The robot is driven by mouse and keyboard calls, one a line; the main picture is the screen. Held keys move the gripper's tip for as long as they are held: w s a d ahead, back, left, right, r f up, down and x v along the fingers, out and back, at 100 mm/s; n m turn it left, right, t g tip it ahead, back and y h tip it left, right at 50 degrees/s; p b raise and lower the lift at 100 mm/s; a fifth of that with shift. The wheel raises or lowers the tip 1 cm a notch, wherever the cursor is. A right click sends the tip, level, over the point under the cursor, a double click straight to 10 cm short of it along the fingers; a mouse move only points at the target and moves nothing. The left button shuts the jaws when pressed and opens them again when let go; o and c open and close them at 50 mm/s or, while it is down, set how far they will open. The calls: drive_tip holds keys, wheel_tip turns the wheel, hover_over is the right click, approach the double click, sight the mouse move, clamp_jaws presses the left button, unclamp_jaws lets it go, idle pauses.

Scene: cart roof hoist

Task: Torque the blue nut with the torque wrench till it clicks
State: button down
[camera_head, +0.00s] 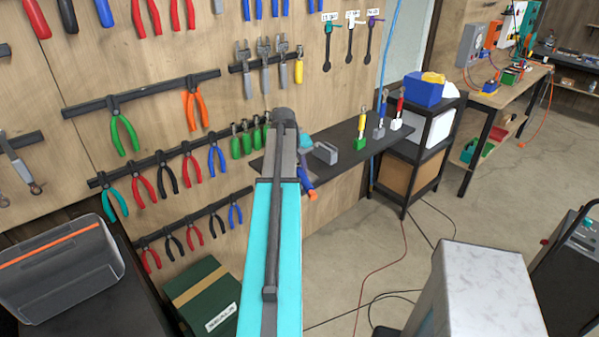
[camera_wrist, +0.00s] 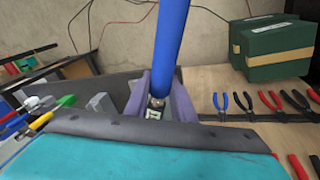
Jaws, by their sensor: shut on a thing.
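My gripper (camera_wrist: 160,100) is shut on a blue rod-like handle (camera_wrist: 170,45) in the wrist view. The handle stands tall between the fingers, with a small metal part and a pale label at its lower end. I take it for the torque wrench, but its head is not clear. In the head view my gripper is mostly hidden behind my arm, by the dark shelf (camera_head: 345,152). A blue piece with an orange end (camera_head: 311,194) shows beside it. I cannot make out a blue nut in either view.
A grey block (camera_head: 326,153) and several upright coloured-handled tools in small blocks (camera_head: 360,142) stand on the shelf. Pliers hang on the wooden board (camera_head: 160,55) at left. A green box (camera_head: 205,297) stands below. A black rack (camera_head: 409,165) is at the shelf's right end.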

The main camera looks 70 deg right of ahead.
drive_tip(key=shift+f+b, duration=0.75)
drive_tip(key=shift+f, duration=1.2)
drive_tip(key=s+d+n+t, duration=0.1)
drive_tip(key=s+d+n, duration=0.4)
drive_tip(key=d, duration=0.4)
drive_tip(key=s+d+n+t, duration=0.2)
drive_tip(key=s+d+n, duration=0.3)
drive_tip(key=d, duration=0.3)
drive_tip(key=shift+d, duration=0.35)
drive_tip(key=shift+f+b, duration=0.75)
drive_tip(key=shift+f, duration=0.55)
idle(0.4)
drive_tip(key=shift+a+r, duration=0.15)
idle(0.6)
